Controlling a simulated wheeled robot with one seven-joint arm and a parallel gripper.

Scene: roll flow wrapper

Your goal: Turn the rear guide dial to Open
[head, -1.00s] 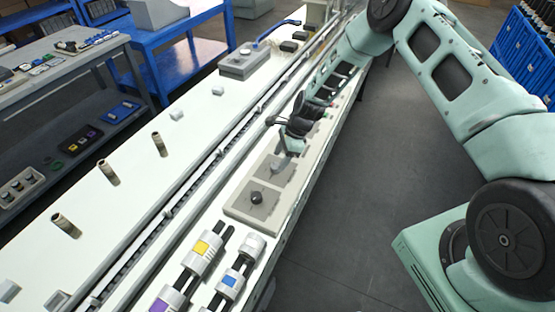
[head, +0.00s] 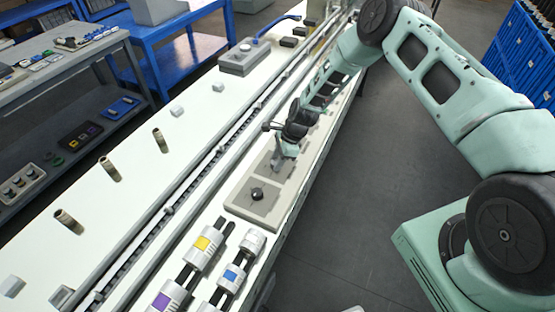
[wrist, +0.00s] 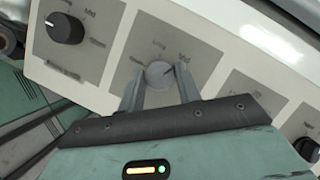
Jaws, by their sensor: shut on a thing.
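A round grey dial (wrist: 159,74) on a beige panel (wrist: 120,72) sits between the fingertips of my gripper (wrist: 160,86) in the wrist view. The fingers are shut on its sides. A dark mark on the dial points up and right, roughly toward a label that seems to read "Mid". The other labels around it are too blurred to read surely. In the head view my gripper (head: 280,160) reaches down to the panel, and its hand hides most of that dial.
A black dial (wrist: 65,28) is left of the held one, and it shows nearer in the head view (head: 257,193). Another black dial (wrist: 306,149) is at the right. Long rails run beside the panel.

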